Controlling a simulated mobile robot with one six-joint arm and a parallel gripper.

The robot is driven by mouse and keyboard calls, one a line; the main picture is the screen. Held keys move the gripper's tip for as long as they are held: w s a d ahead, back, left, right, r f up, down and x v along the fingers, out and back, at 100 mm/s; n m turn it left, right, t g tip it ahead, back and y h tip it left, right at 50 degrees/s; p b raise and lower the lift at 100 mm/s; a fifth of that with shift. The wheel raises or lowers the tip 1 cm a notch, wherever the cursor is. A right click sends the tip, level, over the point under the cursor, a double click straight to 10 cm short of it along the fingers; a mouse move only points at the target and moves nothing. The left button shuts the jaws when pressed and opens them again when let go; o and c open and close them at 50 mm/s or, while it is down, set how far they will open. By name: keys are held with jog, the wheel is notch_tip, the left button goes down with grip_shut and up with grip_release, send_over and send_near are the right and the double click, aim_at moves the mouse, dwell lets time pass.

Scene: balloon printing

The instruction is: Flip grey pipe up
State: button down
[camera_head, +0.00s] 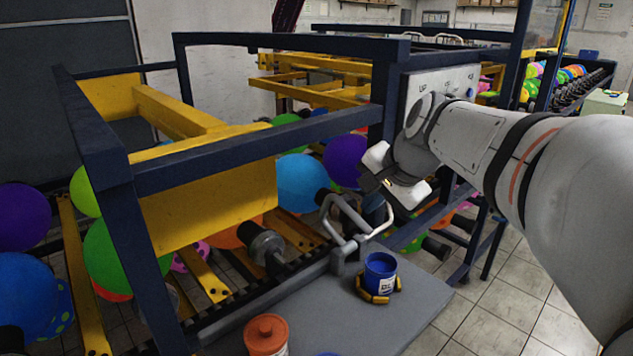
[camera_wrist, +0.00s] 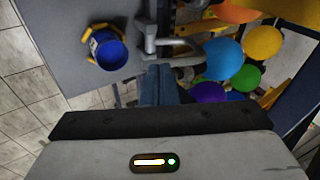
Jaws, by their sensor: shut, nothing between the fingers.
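The grey pipe (camera_head: 339,216) is a bent tubular handle on a grey bracket at the edge of the grey table, in the middle of the head view. Its arms rise at a slant from the bracket. In the wrist view the grey pipe (camera_wrist: 182,61) shows at the top centre, just past the fingertips. My gripper (camera_head: 374,207) is at the pipe's right side in the head view. Its dark blue fingers (camera_wrist: 158,75) are together and empty. I cannot tell whether they touch the pipe.
A blue cup (camera_head: 380,268) in a yellow holder stands on the grey table (camera_head: 405,315), close to the pipe. An orange container (camera_head: 267,335) stands at the front. A dark blue frame (camera_head: 250,158) with yellow plates and balloons (camera_head: 302,183) lies to the left and behind. Tiled floor is right.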

jog(key=w+d+r+m+t, duration=0.1)
jog(key=w+r+m, duration=0.2)
jog(key=w+r, duration=0.15)
send_near(333, 193)
notch_tip(333, 193, down, 4)
jog(key=w, duration=0.1)
jog(key=w+p, duration=0.1)
jog(key=f+p, duration=0.1)
jog(key=shift+w+a+y, duration=0.4)
jog(key=shift+w+a+f, duration=0.1)
jog(key=shift+w+a, duration=0.1)
jog(key=shift+w, duration=0.2)
jog(key=w+a, duration=0.1)
jog(key=w+a+f, duration=0.1)
jog(key=w, duration=0.1)
jog(key=shift+w+a+f, duration=0.1)
jog(key=shift+w+a, duration=0.05)
jog(key=shift+a, duration=0.05)
jog(key=shift+d, duration=0.1)
